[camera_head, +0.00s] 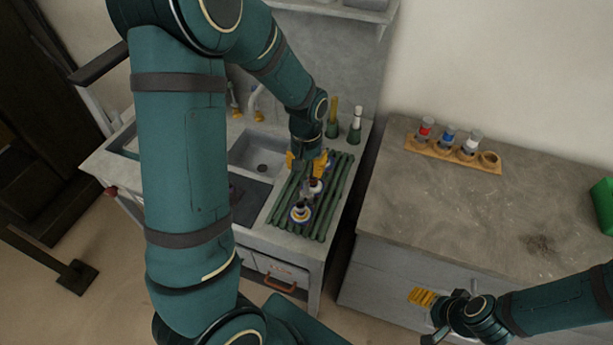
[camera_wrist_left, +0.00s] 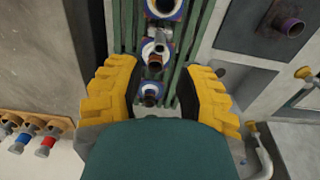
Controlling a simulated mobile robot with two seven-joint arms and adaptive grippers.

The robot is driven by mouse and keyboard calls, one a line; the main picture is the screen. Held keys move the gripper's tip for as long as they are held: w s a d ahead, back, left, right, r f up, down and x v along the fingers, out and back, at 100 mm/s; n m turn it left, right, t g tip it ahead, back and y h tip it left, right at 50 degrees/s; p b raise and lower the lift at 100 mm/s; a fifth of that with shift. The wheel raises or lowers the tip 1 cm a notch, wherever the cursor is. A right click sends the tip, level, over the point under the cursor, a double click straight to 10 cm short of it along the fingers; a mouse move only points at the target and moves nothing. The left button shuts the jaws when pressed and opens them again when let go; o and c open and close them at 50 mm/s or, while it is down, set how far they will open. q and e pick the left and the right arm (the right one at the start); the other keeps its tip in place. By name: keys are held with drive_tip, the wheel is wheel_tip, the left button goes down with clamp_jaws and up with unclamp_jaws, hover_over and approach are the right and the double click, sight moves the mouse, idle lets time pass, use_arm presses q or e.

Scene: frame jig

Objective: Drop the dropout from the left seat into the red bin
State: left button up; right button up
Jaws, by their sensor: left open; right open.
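Three round blue-and-white seats stand in a row on the green slatted rack (camera_head: 335,192). The near seat (camera_head: 300,214) and the middle seat (camera_head: 314,187) hold dark, brown-ended pieces; I cannot tell which piece is the dropout. In the left wrist view, the middle seat (camera_wrist_left: 147,48) and the far seat (camera_wrist_left: 151,86) show ahead of my fingers. My left gripper (camera_head: 306,163) is open and empty above the rack's far end; its yellow fingers straddle the row (camera_wrist_left: 156,88). My right gripper (camera_head: 424,298) is open by the right bench's front. I see no red bin.
A sink (camera_head: 262,158) lies left of the rack. Two bottles (camera_head: 333,128) (camera_head: 355,132) stand behind it. The right bench (camera_head: 440,210) carries a wooden holder (camera_head: 440,152) with small vials and a green box (camera_head: 603,203); its middle is clear. A gap separates both counters.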

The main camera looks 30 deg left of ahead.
use_arm(q)
wheel_tip(320, 180, up, 4)
drive_tip(key=shift+f, duration=0.25)
use_arm(e)
drive_tip(key=shift+w+r, duration=0.1)
drive_tip(key=shift+r, duration=0.1)
drive_tip(key=shift+o, duration=0.2)
drive_tip(key=c, duration=0.4)
use_arm(q)
drive_tip(key=s+d+f+t+h, duration=0.1)
drive_tip(key=s+d+f, duration=0.3)
drive_tip(key=d+f, duration=0.5)
drive_tip(key=s+d+f+t+h, duration=0.1)
drive_tip(key=s+d+f+h, duration=0.1)
drive_tip(key=s+d+f, duration=0.3)
drive_tip(key=d+f, duration=0.4)
drive_tip(key=d, duration=0.2)
drive_tip(key=shift+f+m+h, duration=0.4)
use_arm(e)
drive_tip(key=shift+o, duration=0.2)
